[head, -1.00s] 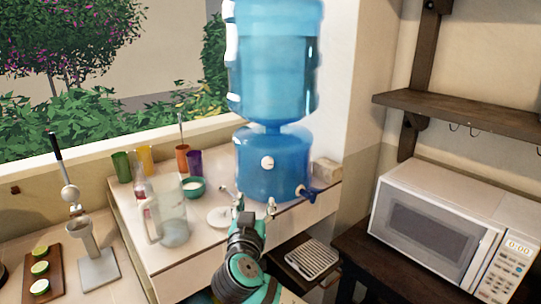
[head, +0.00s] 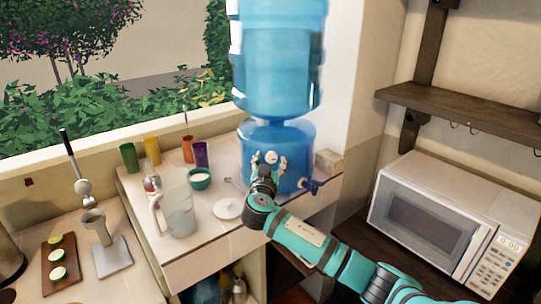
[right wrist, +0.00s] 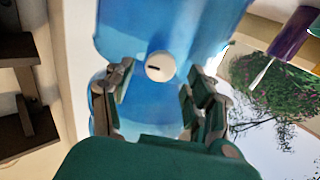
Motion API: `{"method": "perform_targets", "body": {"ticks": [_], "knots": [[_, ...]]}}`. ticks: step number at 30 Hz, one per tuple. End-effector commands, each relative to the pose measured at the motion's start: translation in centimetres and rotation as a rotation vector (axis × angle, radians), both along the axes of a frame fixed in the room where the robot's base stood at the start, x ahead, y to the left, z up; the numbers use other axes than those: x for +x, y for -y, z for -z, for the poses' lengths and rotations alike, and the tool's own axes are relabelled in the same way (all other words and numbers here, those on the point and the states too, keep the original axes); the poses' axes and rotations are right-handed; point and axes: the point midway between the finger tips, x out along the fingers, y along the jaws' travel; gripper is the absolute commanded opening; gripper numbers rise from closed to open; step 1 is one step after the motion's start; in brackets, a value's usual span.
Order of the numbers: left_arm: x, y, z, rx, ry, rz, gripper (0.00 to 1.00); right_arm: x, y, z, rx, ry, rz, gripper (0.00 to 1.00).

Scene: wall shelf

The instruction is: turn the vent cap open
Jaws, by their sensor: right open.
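The vent cap (head: 271,157) is a small round white knob on the front of the blue dispenser base (head: 300,146). In the right wrist view the vent cap (right wrist: 160,66) shows a short dark slot, nearly level in that picture. My right gripper (head: 269,161) is open in front of the cap, with one finger to each side of it. In the right wrist view the gripper (right wrist: 158,88) has its fingers spread, with nothing held between them. I cannot tell whether a finger touches the base. My left gripper is out of view.
A big blue water bottle (head: 280,65) stands on the base. A blue tap (head: 312,186) sticks out at lower right. A glass pitcher (head: 178,210), a white lid (head: 228,208) and a green bowl (head: 200,178) stand to the left. A microwave (head: 445,220) is at right.

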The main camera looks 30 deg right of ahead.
Motion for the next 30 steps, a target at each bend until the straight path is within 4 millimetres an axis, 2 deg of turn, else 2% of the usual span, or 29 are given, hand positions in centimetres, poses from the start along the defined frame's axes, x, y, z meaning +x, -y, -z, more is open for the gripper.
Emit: {"method": "perform_targets", "body": {"ticks": [4,14,26,30], "knots": [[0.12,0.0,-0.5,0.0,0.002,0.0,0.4,0.86,0.79,-0.07,-0.002,-0.001,0.001,0.56],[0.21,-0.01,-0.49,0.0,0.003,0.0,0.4,1.05,0.95,0.05,0.0,0.0,0.0,0.56],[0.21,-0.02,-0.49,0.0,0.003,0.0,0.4,1.04,0.93,0.05,0.0,0.0,0.0,0.04],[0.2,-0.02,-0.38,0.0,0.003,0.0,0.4,1.04,0.91,0.11,-0.002,-0.003,0.0,0.02]]}}
